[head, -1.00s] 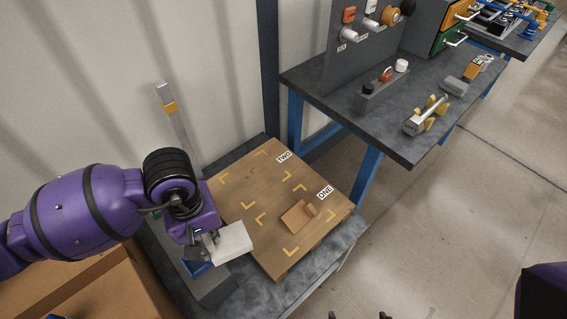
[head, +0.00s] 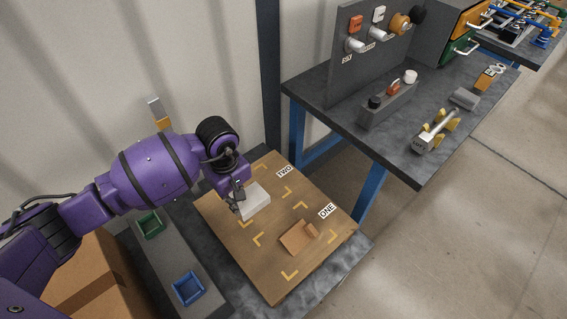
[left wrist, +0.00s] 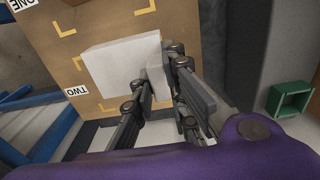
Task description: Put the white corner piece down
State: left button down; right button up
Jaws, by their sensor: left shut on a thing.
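The white corner piece (head: 256,203) is at the wooden board (head: 262,267), over the area near the TWO label (head: 284,171). My left gripper (head: 238,200) is shut on it. In the left wrist view the white piece (left wrist: 120,66) sits between the fingertips of my left gripper (left wrist: 158,78), held by its short upright part. I cannot tell whether its underside touches the board. Yellow corner marks show around it. My right gripper does not show.
A brown corner piece (head: 299,236) lies on the board near the ONE label (head: 327,210). A green bin (head: 150,223) and a blue bin (head: 188,288) stand left of the board. A grey bench (head: 400,150) with coupler fittings stands behind right.

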pick_arm(q)
jog(key=w+f, duration=0.1)
jog(key=f, duration=0.2)
jog(key=w+f, duration=0.2)
jog(key=w+a+f, duration=0.1)
jog(key=w+f, duration=0.1)
jog(key=f, duration=0.1)
jog(key=shift+a+f+b, duration=0.1)
jog(key=shift+f+b, duration=0.25)
jog(key=shift+b, duration=0.05)
jog(key=shift+f, duration=0.2)
jog(key=shift+f, duration=0.2)
jog(key=c, duration=1.7)
grip_release()
jog(key=shift+c, duration=0.2)
